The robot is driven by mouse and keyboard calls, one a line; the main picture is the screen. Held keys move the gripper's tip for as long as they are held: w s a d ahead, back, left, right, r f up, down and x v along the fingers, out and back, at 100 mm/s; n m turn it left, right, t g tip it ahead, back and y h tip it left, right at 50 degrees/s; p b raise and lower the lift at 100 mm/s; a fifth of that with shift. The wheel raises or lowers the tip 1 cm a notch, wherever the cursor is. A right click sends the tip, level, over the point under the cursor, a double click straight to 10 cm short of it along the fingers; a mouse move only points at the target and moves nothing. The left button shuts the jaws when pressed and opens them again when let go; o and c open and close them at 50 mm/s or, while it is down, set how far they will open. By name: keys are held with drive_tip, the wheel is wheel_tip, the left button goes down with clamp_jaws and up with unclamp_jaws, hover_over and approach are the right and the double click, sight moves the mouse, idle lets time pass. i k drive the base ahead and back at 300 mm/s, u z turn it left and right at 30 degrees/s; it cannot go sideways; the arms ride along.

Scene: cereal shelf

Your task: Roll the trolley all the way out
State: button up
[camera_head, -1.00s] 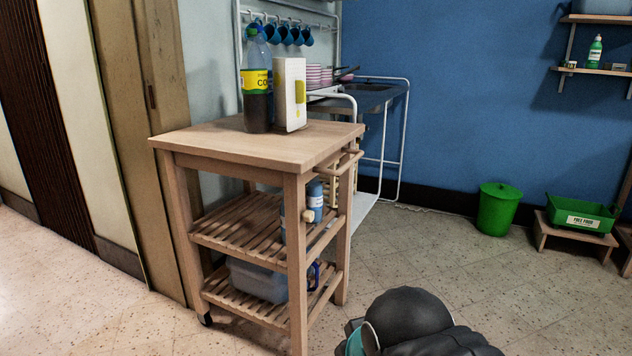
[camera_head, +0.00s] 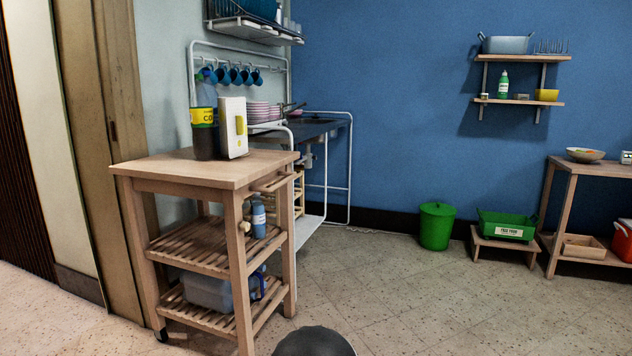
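The wooden trolley (camera_head: 205,168) stands at the left, close to the brown door frame, with a flat top and two slatted shelves. A rail handle (camera_head: 272,182) runs along the right side of its top. A bottle with a yellow label (camera_head: 204,117) and a white carton (camera_head: 232,128) stand upright on the top. A blue bottle (camera_head: 258,217) is on the middle shelf and a clear bin (camera_head: 208,292) on the lower one. A dark wheel shows under the near left leg. My gripper is not in view; only a dark rounded part of my arm shows at the bottom edge.
Behind the trolley are a white-framed sink unit (camera_head: 348,172) and hanging blue cups (camera_head: 235,76). A green bin (camera_head: 437,226) and a green crate on a low stool (camera_head: 504,246) stand by the blue wall. The tiled floor right of the trolley is clear.

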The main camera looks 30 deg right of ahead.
sight(227, 182)
drive_tip(key=z, duration=0.65)
drive_tip(key=i, duration=0.65)
drive_tip(key=z, duration=0.55)
drive_tip(key=i, duration=0.65)
drive_tip(key=u, duration=0.1)
